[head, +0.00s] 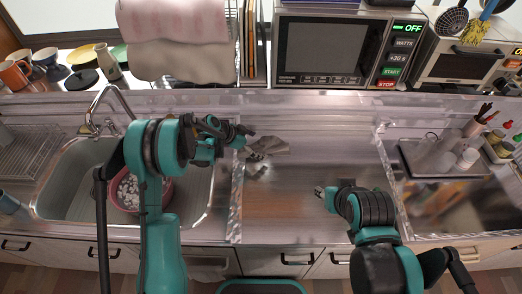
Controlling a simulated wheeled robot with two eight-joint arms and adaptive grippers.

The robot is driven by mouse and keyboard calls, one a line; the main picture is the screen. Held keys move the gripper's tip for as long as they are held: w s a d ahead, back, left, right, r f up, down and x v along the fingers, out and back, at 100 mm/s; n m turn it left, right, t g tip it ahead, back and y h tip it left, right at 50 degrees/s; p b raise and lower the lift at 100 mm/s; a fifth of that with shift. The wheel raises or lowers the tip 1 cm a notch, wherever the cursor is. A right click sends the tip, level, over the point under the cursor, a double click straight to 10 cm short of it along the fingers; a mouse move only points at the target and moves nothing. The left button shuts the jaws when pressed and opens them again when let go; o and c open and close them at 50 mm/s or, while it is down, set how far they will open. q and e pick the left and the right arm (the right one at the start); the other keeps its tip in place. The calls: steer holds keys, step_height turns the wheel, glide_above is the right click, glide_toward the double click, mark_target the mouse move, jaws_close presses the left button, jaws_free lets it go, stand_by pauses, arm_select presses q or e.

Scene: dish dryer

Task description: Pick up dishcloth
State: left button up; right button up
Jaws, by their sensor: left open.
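A crumpled grey-brown cloth (268,146), which looks like the dishcloth, lies on the steel counter just right of the sink. My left gripper (249,141) is open at the cloth's left end, with its fingers pointing right toward it. I cannot tell whether the fingers touch the cloth. My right gripper (320,192) is low over the counter, right of and nearer than the cloth. It is small in view, and I cannot tell whether its fingers are open or shut.
A sink (200,205) with a red bowl (125,193) lies at left, partly behind my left arm. Pink striped towels (175,40) hang above. A microwave (335,50) stands at the back. A grey tray (445,160) with cups is at right. The middle counter is mostly clear.

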arm_select(q)
steer(key=shift+w+d+f, duration=0.2)
steer(key=shift+d+f, duration=0.3)
jaws_close()
stand_by(0.3)
